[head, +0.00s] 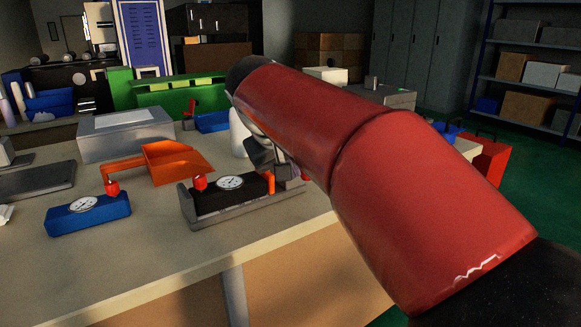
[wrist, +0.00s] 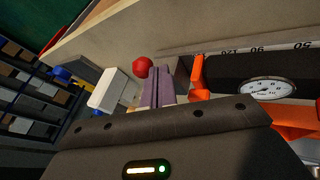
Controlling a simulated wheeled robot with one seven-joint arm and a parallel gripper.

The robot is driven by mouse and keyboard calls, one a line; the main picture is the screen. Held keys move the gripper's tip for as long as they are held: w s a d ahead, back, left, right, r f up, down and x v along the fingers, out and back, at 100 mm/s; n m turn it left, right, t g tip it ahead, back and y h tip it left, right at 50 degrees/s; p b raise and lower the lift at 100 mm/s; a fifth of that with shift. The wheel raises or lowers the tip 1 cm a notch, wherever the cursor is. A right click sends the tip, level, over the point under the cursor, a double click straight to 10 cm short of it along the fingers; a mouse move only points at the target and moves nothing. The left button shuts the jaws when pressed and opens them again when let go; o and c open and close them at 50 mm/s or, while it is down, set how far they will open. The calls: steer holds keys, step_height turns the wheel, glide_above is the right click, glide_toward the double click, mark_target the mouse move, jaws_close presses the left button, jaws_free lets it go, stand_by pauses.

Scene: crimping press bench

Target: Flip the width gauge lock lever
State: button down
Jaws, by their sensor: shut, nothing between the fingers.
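The width gauge (head: 235,198) is a dark block with a round white dial and a red knob, on a grey base at the bench's front edge. Its dial (wrist: 268,88) and a numbered scale show in the wrist view. An upright orange piece (head: 271,183) stands at its right end and also shows in the wrist view (wrist: 198,78). A red ball (wrist: 142,67) is just beyond my fingers; I cannot tell which part is the lock lever. My gripper (wrist: 157,84) is shut and empty, left of the orange piece in the wrist view. My arm partly hides the gauge's right end.
A blue gauge block (head: 88,214) with a dial and red knob stands to the left. An orange tray (head: 175,162) and a grey box (head: 125,136) are behind. A white cylinder (head: 239,134) stands close behind my gripper. The bench front is clear.

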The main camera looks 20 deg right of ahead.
steer(key=shift+d+n, duration=0.35)
steer(key=shift+n, duration=0.05)
steer(key=shift+d+n+t+y, duration=0.5)
steer(key=shift+d+n+y, duration=0.35)
steer(key=shift+n, duration=0.35)
steer(key=shift+w+d+r+p, duration=0.1)
steer(key=shift+w+d+p, duration=0.1)
steer(key=shift+d+p, duration=0.5)
steer(key=shift+w+d+n+y, duration=0.25)
steer(key=shift+d+n, duration=0.35)
steer(key=shift+d, duration=0.25)
steer(key=shift+w+d+p, duration=0.7)
steer(key=shift+w+d, duration=0.3)
steer(key=shift+d, duration=0.05)
steer(key=shift+w+d, duration=0.3)
steer(key=shift+w, duration=0.25)
steer(key=shift+w+d, duration=0.25)
steer(key=shift+w, duration=0.3)
